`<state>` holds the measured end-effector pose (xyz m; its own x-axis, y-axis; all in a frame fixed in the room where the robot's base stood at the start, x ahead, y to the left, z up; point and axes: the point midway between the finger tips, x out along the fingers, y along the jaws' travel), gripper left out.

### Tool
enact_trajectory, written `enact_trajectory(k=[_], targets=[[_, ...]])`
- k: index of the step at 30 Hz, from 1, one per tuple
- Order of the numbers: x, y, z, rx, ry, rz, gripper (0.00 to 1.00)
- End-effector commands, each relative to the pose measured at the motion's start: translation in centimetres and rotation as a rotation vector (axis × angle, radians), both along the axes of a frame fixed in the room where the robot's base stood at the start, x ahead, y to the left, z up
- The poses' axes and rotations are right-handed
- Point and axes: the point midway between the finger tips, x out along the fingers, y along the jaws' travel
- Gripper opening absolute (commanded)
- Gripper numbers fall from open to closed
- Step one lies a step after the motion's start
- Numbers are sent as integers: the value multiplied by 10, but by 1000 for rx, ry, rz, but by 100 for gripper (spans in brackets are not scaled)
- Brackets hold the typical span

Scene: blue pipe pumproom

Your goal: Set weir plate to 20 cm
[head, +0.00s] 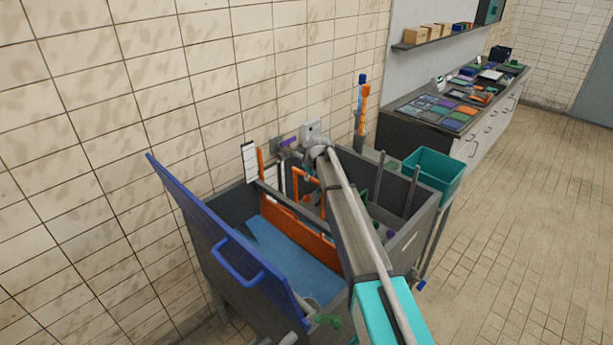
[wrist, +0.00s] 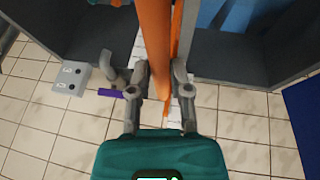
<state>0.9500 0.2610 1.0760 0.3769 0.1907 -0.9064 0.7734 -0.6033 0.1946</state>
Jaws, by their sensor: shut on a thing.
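The orange weir plate (head: 292,222) stands across a grey tank above blue water. An orange handle frame (head: 310,176) rises from its top. A white scale strip (head: 249,161) with dark marks stands at the tank's back wall beside an upright orange bar (head: 261,161); I cannot read its values. In the wrist view my gripper (wrist: 161,82) is shut on the orange handle, which runs between its fingers. The white scale also shows partly behind the orange parts in the wrist view (wrist: 139,48). In the head view my arm hides part of the plate and most of the gripper.
A blue panel with a handle (head: 222,235) leans up at the tank's left. A teal bin (head: 434,172) is at its right. A grey wall box (head: 311,130) is behind the tank. A cluttered workbench (head: 440,113) stands at the back right. The right-hand floor is clear.

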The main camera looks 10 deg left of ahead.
Motion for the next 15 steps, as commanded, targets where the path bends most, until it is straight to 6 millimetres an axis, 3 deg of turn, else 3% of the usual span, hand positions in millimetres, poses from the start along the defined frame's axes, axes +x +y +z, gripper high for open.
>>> enact_trajectory(k=[9, 15], targets=[[1, -1, 0, 0, -2, -1, 0], [1, -1, -11, 0, -2, -1, 0]])
